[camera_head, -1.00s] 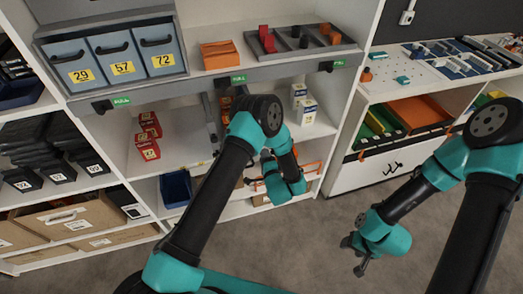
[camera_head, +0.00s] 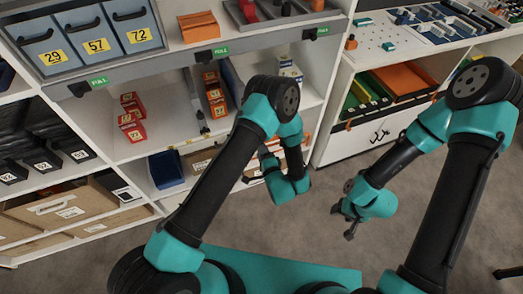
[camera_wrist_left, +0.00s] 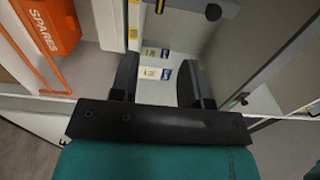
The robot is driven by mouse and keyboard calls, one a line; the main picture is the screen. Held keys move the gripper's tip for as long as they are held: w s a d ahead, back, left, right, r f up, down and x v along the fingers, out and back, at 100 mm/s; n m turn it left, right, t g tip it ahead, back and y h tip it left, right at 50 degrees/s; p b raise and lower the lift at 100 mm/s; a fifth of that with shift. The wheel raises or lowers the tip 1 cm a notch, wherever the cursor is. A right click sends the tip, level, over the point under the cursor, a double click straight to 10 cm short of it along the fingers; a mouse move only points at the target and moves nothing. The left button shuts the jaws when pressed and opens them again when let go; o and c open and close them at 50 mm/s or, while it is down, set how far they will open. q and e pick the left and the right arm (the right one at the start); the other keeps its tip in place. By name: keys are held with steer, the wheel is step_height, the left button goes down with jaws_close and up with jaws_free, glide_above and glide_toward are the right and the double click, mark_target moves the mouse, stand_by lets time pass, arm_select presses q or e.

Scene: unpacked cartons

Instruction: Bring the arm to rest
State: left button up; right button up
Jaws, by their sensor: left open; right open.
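My left gripper (camera_head: 264,158) is in front of the shelf unit, partly hidden by its own wrist. In the left wrist view its two dark fingers (camera_wrist_left: 160,80) are spread apart with nothing held between them. Beyond the fingers lie small white boxes with blue and yellow labels (camera_wrist_left: 157,72), seen through the gap. My right gripper (camera_head: 342,222) hangs over the grey floor, apart from the shelves, its fingers spread and empty. Both arms are bent at the elbow.
The shelf unit (camera_head: 160,72) holds blue bins (camera_head: 90,36), red boxes (camera_head: 132,117) and a dark blue tray (camera_head: 166,169). An orange SPARES box (camera_wrist_left: 48,25) is close by the left gripper. The floor (camera_head: 420,225) around the right gripper is clear.

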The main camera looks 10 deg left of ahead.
arm_select(q)
steer(key=shift+a, duration=0.1)
steer(key=s+a+f+n+g+h, duration=0.2)
steer(key=a+f+n+g+h, duration=0.4)
steer(key=a+n+h, duration=0.15)
steer(key=s+a+r+n+g+h, duration=0.1)
steer(key=s+a+n+g+h, duration=0.1)
steer(key=s, duration=0.6)
steer(key=s+a+n+g+h, duration=0.3)
steer(key=s+g, duration=0.3)
steer(key=s, duration=0.2)
steer(key=shift+r+n+g, duration=0.3)
steer(key=shift+r+n, duration=0.05)
steer(key=shift+n, duration=0.3)
steer(key=shift+h, duration=0.25)
